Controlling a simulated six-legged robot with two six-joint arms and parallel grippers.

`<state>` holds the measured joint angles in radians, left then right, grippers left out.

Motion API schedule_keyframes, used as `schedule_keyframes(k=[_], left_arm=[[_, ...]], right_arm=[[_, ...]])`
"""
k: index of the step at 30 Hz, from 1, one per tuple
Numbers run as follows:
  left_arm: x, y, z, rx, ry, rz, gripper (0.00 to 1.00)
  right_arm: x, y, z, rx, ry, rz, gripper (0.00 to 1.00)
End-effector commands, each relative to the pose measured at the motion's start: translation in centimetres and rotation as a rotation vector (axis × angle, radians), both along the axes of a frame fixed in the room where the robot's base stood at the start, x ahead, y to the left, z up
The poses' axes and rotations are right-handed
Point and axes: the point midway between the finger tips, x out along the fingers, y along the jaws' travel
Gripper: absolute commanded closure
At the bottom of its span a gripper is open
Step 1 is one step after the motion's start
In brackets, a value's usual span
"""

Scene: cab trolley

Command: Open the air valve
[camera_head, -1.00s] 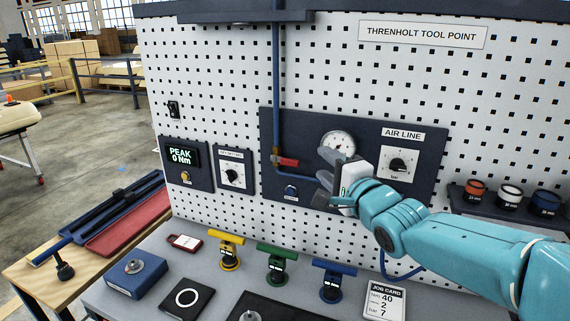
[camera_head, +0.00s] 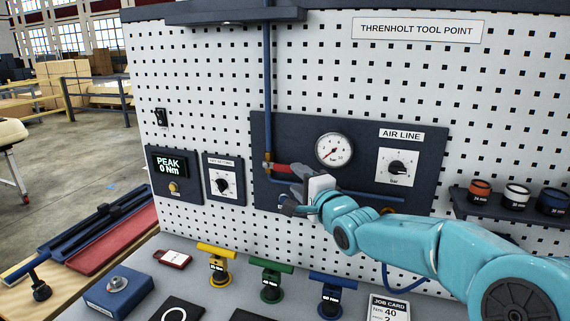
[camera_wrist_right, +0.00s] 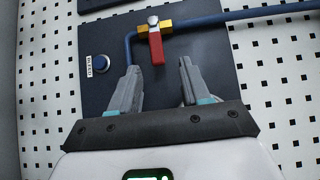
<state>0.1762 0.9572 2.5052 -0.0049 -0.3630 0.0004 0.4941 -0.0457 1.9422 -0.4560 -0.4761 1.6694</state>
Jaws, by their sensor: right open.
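The air valve has a red lever (camera_head: 283,168) on a brass body (camera_head: 267,165), set in a blue pipe (camera_head: 267,90) on the dark air line panel (camera_head: 370,132). The lever lies across the pipe. In the right wrist view the red lever (camera_wrist_right: 156,48) sits just beyond the fingertips, in line with the gap between them. My right gripper (camera_head: 291,188) is open and empty, close to the lever; its upper finger overlaps the lever's end in the head view. I cannot tell whether they touch. My left gripper is out of view.
A pressure gauge (camera_head: 334,150) and a regulator knob (camera_head: 397,168) are right of the valve. A blue button (camera_wrist_right: 100,64) is near the fingers in the wrist view. Yellow, green (camera_head: 271,278) and blue T-handled tools stand on the bench below.

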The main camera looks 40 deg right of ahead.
Motion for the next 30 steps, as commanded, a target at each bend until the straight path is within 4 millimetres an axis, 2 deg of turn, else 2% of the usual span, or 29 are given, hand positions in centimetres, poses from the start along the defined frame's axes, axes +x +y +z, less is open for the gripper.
schedule_keyframes(k=[1, 3, 9, 15, 22, 23, 24, 27, 30], left_arm=[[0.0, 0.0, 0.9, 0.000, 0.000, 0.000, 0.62], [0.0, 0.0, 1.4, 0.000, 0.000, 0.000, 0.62], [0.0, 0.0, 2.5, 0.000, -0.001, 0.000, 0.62], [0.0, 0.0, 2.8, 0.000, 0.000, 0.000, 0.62], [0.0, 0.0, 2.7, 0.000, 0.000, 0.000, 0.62], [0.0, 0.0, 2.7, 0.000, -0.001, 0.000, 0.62], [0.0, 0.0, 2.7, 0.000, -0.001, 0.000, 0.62], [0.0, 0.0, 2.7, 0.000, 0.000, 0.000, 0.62], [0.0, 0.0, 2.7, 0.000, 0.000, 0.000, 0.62]], right_arm=[[1.4, -0.4, 0.3, 0.002, 0.003, 0.002, 0.53], [3.0, -0.8, 0.2, 0.002, 0.004, 0.002, 0.53], [6.2, -1.9, 0.2, 0.001, 0.003, 0.001, 0.53], [7.4, -2.3, 0.1, -0.001, 0.001, 0.000, 0.53], [7.5, -2.4, -0.1, 0.001, 0.002, 0.001, 0.53], [7.5, -2.4, -0.1, 0.001, 0.002, 0.001, 0.56], [7.5, -2.4, 0.0, 0.001, 0.002, 0.000, 0.69], [7.5, -2.4, 0.0, 0.001, 0.002, 0.000, 1.00], [7.4, -2.4, 0.0, 0.001, 0.002, 0.000, 1.00]])
